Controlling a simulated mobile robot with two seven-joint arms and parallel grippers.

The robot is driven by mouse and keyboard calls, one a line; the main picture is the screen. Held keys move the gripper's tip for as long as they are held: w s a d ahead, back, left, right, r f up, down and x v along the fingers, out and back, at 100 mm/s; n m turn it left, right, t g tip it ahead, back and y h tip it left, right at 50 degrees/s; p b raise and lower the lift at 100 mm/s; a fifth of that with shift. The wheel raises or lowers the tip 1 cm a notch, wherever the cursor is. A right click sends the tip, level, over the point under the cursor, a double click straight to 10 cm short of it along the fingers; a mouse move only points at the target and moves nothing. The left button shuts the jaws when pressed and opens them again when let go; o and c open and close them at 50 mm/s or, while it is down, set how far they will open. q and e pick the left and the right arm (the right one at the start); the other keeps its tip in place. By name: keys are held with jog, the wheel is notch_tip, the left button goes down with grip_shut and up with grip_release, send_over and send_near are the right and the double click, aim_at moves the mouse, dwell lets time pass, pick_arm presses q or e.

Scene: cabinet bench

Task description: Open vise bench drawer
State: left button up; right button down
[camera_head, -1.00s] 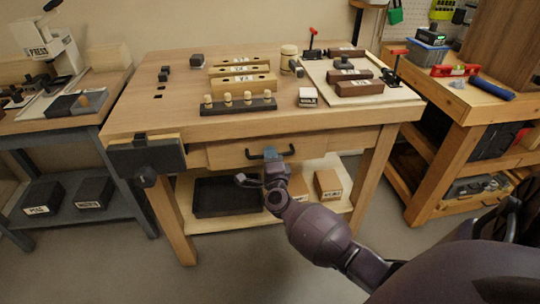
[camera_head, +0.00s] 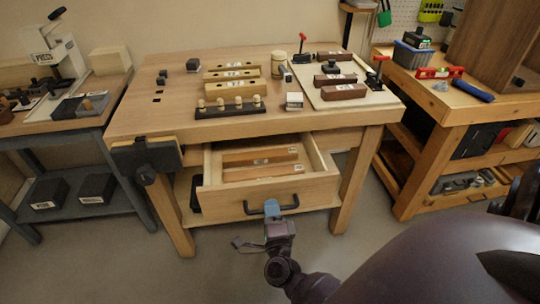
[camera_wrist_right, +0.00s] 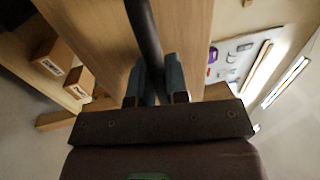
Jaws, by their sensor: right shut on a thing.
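The vise bench drawer (camera_head: 232,193) stands well out from the wooden bench (camera_head: 220,128) in the head view. Wooden strips (camera_head: 258,163) with small white labels lie inside it. Its black bar handle (camera_head: 258,210) is on the front panel. My right gripper (camera_head: 272,208) is shut on the right part of this handle. In the right wrist view the dark handle (camera_wrist_right: 143,35) runs between the fingers of the right gripper (camera_wrist_right: 160,88). My left gripper is in neither view.
The black vise (camera_head: 148,156) is at the bench's left front corner. Blocks and a pegged rack (camera_head: 230,108) stand on the bench top. A second workbench (camera_head: 455,105) is at the right and a grey bench (camera_head: 60,130) at the left. Bare floor lies in front.

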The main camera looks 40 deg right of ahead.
jog(key=r+v, duration=0.1)
jog(key=v, duration=0.6)
jog(key=shift+r+p, duration=0.2)
jog(key=shift+p, duration=0.1)
jog(key=shift+s+a, duration=0.1)
jog(key=c, duration=1.1)
grip_release()
jog(key=shift+c, duration=0.2)
jog(key=v, duration=1)
jog(key=shift+s, duration=0.4)
jog(key=shift+a, duration=0.1)
